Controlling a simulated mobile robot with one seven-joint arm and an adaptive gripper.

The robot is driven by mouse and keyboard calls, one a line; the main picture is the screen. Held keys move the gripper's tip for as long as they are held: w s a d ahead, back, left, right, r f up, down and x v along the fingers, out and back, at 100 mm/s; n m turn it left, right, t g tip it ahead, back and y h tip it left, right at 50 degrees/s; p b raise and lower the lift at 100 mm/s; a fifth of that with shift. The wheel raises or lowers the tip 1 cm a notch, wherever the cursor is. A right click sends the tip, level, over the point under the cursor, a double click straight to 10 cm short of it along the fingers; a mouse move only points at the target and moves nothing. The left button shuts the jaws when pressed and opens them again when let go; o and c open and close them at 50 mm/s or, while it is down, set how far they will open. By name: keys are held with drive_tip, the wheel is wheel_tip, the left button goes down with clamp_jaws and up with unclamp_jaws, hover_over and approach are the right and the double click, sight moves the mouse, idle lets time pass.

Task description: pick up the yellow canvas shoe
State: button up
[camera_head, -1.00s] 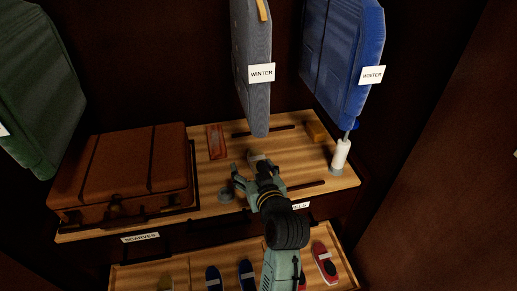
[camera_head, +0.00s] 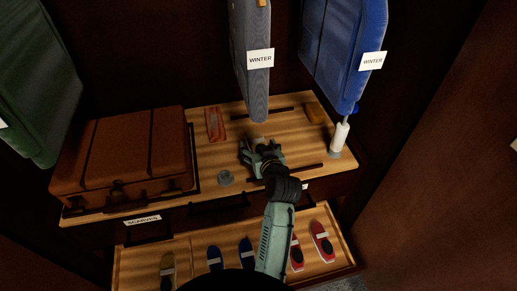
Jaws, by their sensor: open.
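My gripper (camera_head: 250,148) is open over the wooden upper shelf, well above and to the right of that shoe. Nothing shows between its fingers, though my wrist hides part of the shelf there.
The lower drawer (camera_head: 342,239) also holds dark blue and red shoes. On the upper shelf (camera_head: 210,162) are a brown suitcase (camera_head: 120,155), a grey round piece (camera_head: 225,178), a red case (camera_head: 215,125) and a white bottle (camera_head: 339,138). Coats hang above.

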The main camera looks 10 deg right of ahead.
drive_tip(key=shift+w+f, duration=0.15)
drive_tip(key=shift+w, duration=0.2)
drive_tip(key=shift+c, duration=0.2)
drive_tip(key=c, duration=1.3)
